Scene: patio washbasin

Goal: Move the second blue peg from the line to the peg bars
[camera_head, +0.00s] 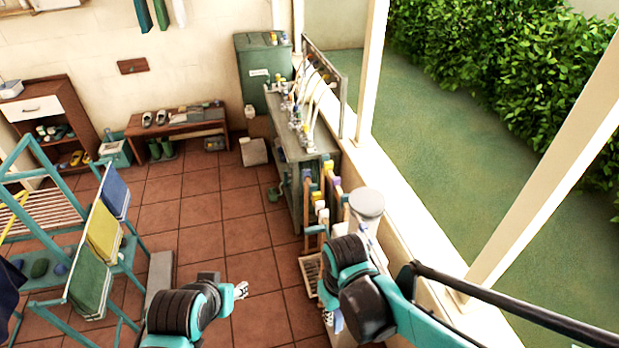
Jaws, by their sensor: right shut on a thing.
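The peg bars (308,200) are upright wooden bars near the right wall, below the long bench. Yellow, blue, white and purple pegs sit along them. My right gripper (328,318) is low in front of the bars, partly hidden by my own arm. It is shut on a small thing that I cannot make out. My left gripper (242,290) is over the tiled floor, left of the bars. Its fingers are too small to tell open from shut. I cannot pick out the line or the second blue peg on it.
A drying rack (130,255) with blue, yellow and green cloths stands at left. A long bench (300,150) with bottles and taps runs along the right wall. A round grey-topped stand (367,203) is beside the bars. The tiled floor (215,215) in the middle is clear.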

